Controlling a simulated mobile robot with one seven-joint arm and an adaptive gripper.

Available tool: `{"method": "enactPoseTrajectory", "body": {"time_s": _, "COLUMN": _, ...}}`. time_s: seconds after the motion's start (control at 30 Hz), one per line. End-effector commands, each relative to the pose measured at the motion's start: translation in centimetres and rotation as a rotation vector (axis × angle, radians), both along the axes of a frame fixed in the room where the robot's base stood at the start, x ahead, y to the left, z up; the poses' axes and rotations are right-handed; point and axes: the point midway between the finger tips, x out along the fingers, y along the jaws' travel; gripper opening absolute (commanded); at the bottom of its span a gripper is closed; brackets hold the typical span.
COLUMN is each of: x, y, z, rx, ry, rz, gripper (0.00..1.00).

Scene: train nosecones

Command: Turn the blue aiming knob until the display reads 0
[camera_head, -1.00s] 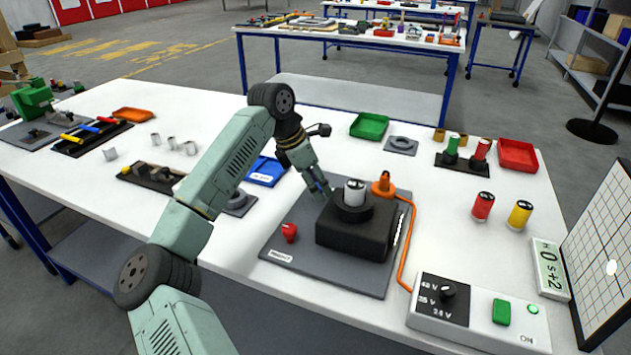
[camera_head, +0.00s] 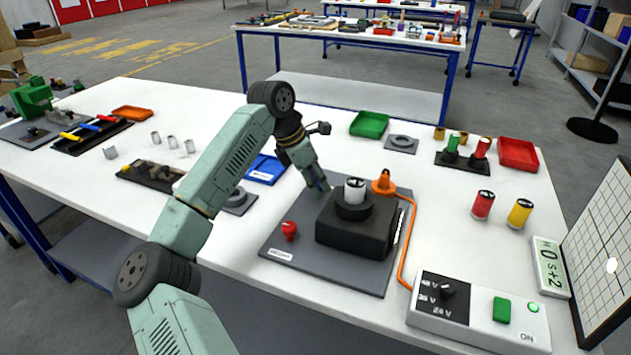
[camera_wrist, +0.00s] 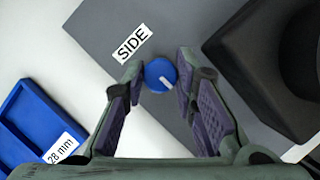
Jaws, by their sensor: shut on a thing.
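The blue aiming knob (camera_wrist: 161,74) is round with a white pointer line and stands on a grey base plate (camera_wrist: 95,28) beside a label reading "SIDE". My gripper (camera_wrist: 160,70) is shut on the knob, one fingertip on each side of it. In the head view my gripper (camera_head: 319,184) points down at the plate's far-left part, and its fingers mostly hide the knob. The white display (camera_head: 549,266) at the right appears to read "H 0" and "S+2".
A black block (camera_head: 352,232) carrying a white-topped cylinder (camera_head: 355,188) stands just right of my gripper. A red knob (camera_head: 289,230) is at the plate's left. A blue tray (camera_head: 265,170) lies left of my gripper.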

Motion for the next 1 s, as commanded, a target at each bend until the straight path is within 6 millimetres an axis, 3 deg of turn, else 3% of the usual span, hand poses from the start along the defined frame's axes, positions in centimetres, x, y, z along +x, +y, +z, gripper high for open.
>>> {"method": "enactPoseTrajectory", "body": {"time_s": 0.37, "x": -0.11, "y": 0.00, "z": -0.47, "rx": 0.003, "ry": -0.004, "rz": 0.183, "gripper": 0.00}}
{"method": "enactPoseTrajectory", "body": {"time_s": 1.0, "x": -0.26, "y": -0.26, "z": -0.46, "rx": 0.003, "ry": -0.005, "rz": 0.783, "gripper": 0.00}}
